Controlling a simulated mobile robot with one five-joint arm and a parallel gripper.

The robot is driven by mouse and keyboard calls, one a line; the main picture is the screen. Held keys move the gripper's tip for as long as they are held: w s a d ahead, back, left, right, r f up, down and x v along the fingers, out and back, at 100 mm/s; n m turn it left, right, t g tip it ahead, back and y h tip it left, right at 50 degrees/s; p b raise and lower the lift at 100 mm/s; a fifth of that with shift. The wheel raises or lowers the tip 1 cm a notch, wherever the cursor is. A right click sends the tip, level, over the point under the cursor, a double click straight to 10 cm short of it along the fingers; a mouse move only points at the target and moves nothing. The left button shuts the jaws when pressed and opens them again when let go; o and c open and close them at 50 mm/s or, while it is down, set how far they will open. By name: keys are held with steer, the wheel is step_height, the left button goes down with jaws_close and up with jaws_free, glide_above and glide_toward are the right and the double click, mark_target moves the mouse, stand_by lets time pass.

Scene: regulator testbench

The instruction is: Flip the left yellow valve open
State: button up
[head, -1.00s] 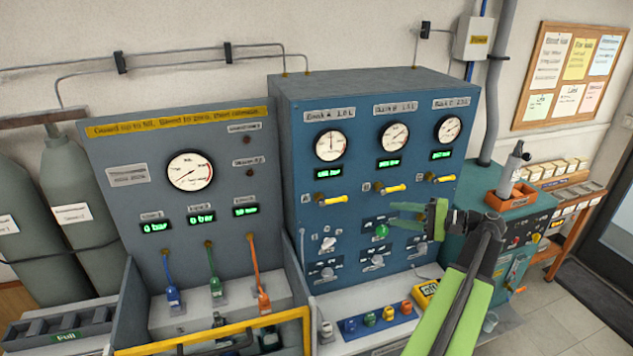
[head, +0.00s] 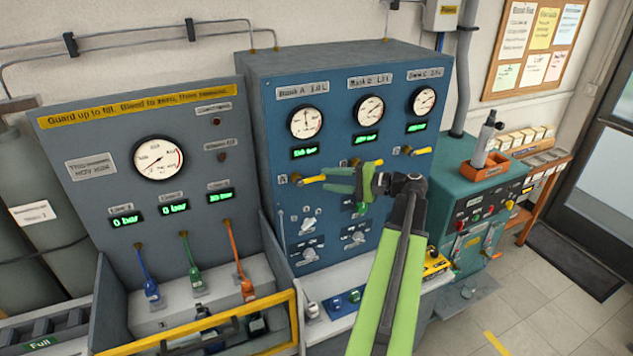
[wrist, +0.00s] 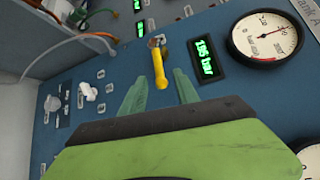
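The left yellow valve handle (head: 313,179) is on the blue panel (head: 268,130), below the Bank A gauge, and points sideways to the right from its pivot. My gripper (head: 328,180) is at the handle's right end, with its green fingers pointing left along the panel. In the wrist view the yellow handle (wrist: 160,68) reaches toward the space between the two parted fingers (wrist: 160,92). The fingers stand on either side of it with gaps. I cannot tell how far the tips overlap the handle in depth.
The Bank A gauge (head: 304,121) is above the handle. White knobs (head: 308,223) are below it. The right yellow valve (head: 420,151) is clear of my arm; the middle one is partly hidden by my gripper. A grey panel (head: 95,195) with hoses stands to the left.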

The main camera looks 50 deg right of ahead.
mark_target(321, 179)
steer(key=shift+x, duration=2.3)
jaws_close()
